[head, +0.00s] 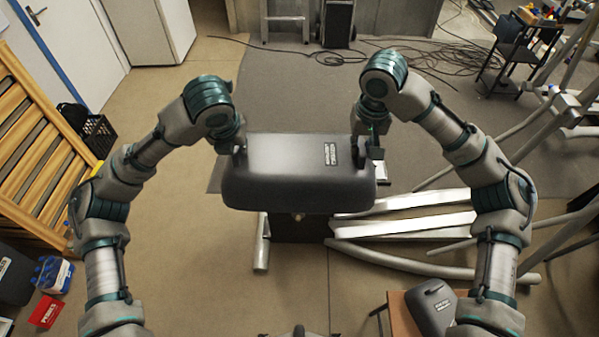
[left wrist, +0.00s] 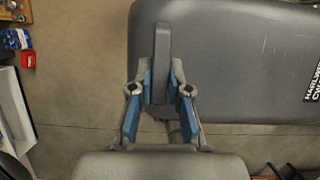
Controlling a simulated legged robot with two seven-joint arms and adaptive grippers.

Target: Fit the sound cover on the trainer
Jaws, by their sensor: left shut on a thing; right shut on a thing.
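The sound cover (head: 290,180) is a large dark grey rounded shell with a small label on top. It is in the middle of the head view, held up between my two arms. My left gripper (head: 238,147) is shut on the handle at its left end; the left wrist view shows the blue-padded fingers (left wrist: 161,88) on both sides of the dark upright handle (left wrist: 161,45). My right gripper (head: 366,147) is shut at the cover's right end, its fingers partly hidden. The trainer (head: 415,222), with silver rails and a dark lower body, stands below and behind the cover, which hides part of it.
A smaller dark grey part (head: 431,308) lies on a wooden stool (head: 400,312) at lower right. A wooden slatted rack (head: 35,150) and a black crate (head: 97,135) stand at left. Cables (head: 350,58) lie at the back. The floor at left of the trainer is clear.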

